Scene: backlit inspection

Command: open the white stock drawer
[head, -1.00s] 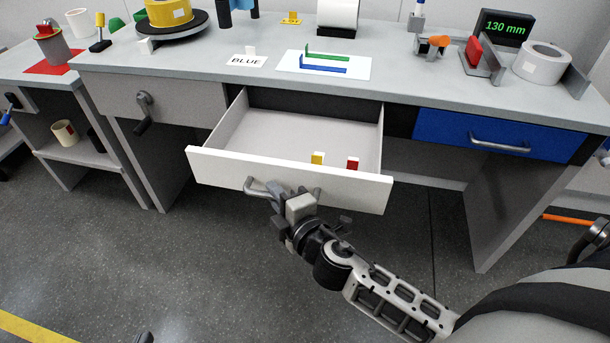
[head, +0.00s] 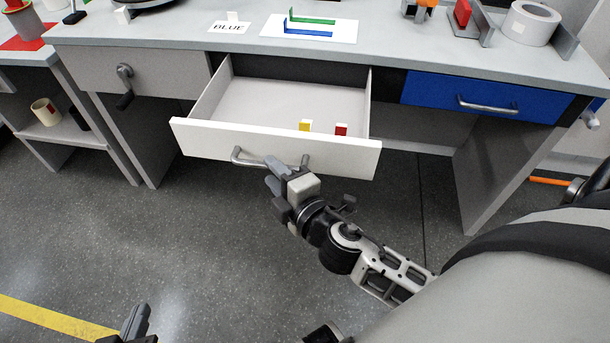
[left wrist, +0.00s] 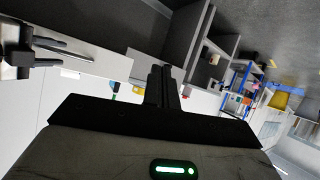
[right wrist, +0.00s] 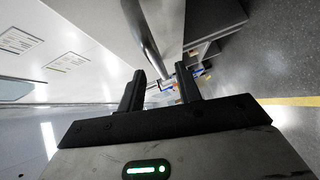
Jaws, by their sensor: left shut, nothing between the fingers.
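The white stock drawer (head: 235,137) is pulled well out of the bench, and its inside shows. A yellow block (head: 305,125) and a red block (head: 341,129) stand inside near its front panel. Its grey bar handle (head: 245,160) is on the front face. My right gripper (head: 273,175) is at the handle, with its fingers apart. In the right wrist view the handle bar (right wrist: 146,38) runs down towards the open fingertips (right wrist: 160,80); I cannot tell whether they touch it. My left gripper (head: 138,315) is low at the left, shut and empty; its closed fingers show in the left wrist view (left wrist: 162,75).
A blue drawer (head: 480,105) is shut at the right, and a grey drawer (head: 145,80) with a dark handle is shut at the left. Floor in front is clear.

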